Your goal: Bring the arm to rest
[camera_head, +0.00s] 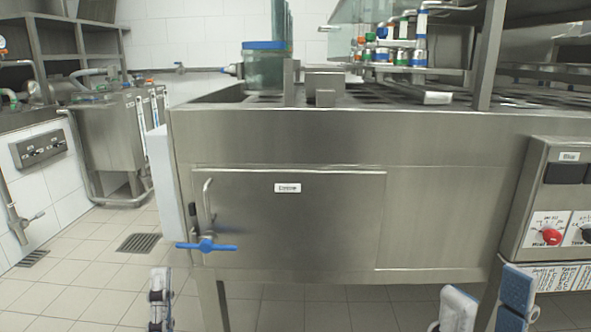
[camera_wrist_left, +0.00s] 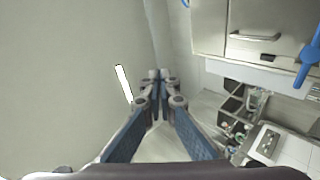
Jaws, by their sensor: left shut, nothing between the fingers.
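My left gripper (camera_head: 160,297) shows at the bottom left of the head view, seen from the side in front of the tiled floor. In the left wrist view its two blue-padded fingers meet at the tips (camera_wrist_left: 160,82), with nothing between them. My right gripper (camera_head: 487,300) is at the bottom right of the head view. Its two fingers stand apart, with no object visible between them; its lower part is cut off by the frame edge.
A steel machine (camera_head: 280,135) fills the middle, with a blue-handled valve (camera_head: 206,246) jutting out at its lower left. A control panel (camera_head: 556,205) with a red knob is at right. Tiled floor (camera_head: 100,240) lies open at left.

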